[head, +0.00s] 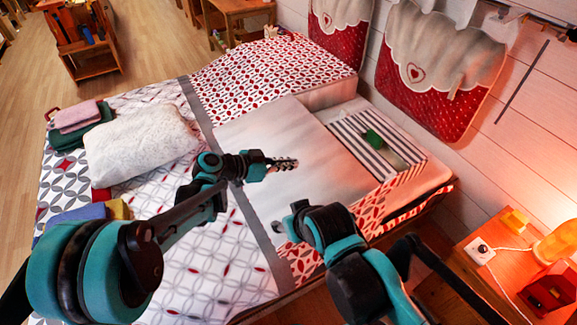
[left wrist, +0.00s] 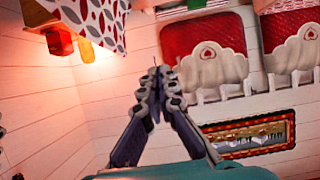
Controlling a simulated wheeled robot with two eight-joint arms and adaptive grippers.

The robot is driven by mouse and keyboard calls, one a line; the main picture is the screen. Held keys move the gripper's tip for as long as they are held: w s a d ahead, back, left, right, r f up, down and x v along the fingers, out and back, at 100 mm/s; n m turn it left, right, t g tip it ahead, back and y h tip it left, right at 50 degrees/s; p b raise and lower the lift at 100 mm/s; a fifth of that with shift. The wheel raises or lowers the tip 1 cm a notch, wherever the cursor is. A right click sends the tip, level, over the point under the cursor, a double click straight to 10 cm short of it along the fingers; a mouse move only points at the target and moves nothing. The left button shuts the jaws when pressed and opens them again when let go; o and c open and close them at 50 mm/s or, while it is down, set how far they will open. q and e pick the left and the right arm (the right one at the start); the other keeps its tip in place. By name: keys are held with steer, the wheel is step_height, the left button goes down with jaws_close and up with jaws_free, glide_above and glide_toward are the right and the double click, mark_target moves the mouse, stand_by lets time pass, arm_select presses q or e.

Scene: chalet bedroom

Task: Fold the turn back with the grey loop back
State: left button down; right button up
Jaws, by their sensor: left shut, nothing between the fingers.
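The bed cover (head: 220,240) has a grey band (head: 197,104) across it. Beyond the band, a red-and-white patterned panel (head: 262,75) lies at the far side and a smooth pale area (head: 265,125) is in the middle. Another red-patterned part (head: 303,262) shows at the near side, partly behind my right arm. I cannot make out a separate grey loop. My left gripper (head: 285,164) is shut and empty above the pale area; its closed fingers show in the left wrist view (left wrist: 155,78). My right gripper (head: 278,228) is near the near-side patterned part, its fingers mostly hidden.
A striped piece (head: 350,130) with a green object (head: 373,137) lies toward the wall. A white pillow (head: 140,145), a pink towel (head: 76,116) and a blue cloth (head: 78,214) lie at the left. A wooden nightstand (head: 470,290) stands at the lower right.

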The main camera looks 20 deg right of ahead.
arm_select(q)
steer(key=b+x, duration=0.2)
steer(key=x, duration=0.6)
steer(key=shift+d, duration=0.25)
arm_select(e)
step_height(320, 180, down, 3)
steer(key=shift+r, duration=0.15)
arm_select(q)
steer(key=shift+f, duration=0.25)
